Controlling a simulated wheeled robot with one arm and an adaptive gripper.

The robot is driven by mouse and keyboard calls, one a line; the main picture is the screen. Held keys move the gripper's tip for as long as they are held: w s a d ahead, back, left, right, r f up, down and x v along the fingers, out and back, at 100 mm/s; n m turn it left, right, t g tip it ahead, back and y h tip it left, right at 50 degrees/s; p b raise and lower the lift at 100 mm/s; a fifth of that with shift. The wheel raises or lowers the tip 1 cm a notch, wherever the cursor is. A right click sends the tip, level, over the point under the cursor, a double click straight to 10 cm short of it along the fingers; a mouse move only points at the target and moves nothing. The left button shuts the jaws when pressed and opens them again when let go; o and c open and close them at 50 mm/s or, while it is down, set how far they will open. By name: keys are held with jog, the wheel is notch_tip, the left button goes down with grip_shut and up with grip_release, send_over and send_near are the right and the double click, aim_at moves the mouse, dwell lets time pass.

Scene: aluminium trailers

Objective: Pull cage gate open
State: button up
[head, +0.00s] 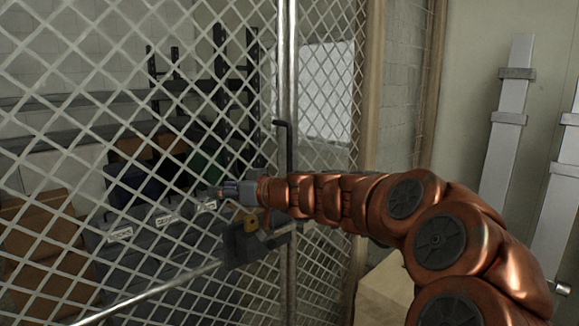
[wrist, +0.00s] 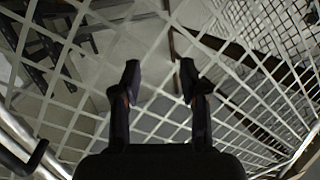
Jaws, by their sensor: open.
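The cage gate (head: 90,120) is a panel of light diamond mesh and appears closed against a pale metal post (head: 287,60). A dark upright bar with a bent top, like a handle (head: 289,145), stands at the post. A dark latch box (head: 240,252) with a yellowish part sits below it. My gripper (head: 222,191) is left of the bar, in front of the mesh and above the latch box. In the wrist view my gripper (wrist: 159,82) is open with nothing between its fingers. Mesh lies beyond them. A dark hooked bar end (wrist: 38,153) shows at lower left, outside the fingers.
Behind the mesh are dark shelving (head: 60,100), brown boxes (head: 45,235) and grey bins with labels (head: 150,240). A horizontal rail (head: 150,292) crosses the lower gate. At right, long metal beams (head: 507,130) lean on the wall, and a cardboard-coloured box (head: 385,292) stands low beneath my arm.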

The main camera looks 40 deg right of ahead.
aim_at(291, 160)
jog(key=s+d+r+m+t+h, duration=0.15)
jog(key=d+h, duration=0.25)
jog(key=d, duration=0.7)
jog(key=s+d+r+m+h, duration=0.1)
jog(key=s+d+m+h, duration=0.2)
jog(key=d, duration=0.8)
jog(key=shift+n+h, duration=0.25)
jog(key=shift+h, duration=0.05)
jog(key=shift+a+p+x, duration=0.2)
jog(key=shift+p+x, duration=1.3)
jog(key=shift+x, duration=2.15)
jog(key=shift+f, duration=0.1)
jog(key=shift+c, duration=0.2)
grip_shut()
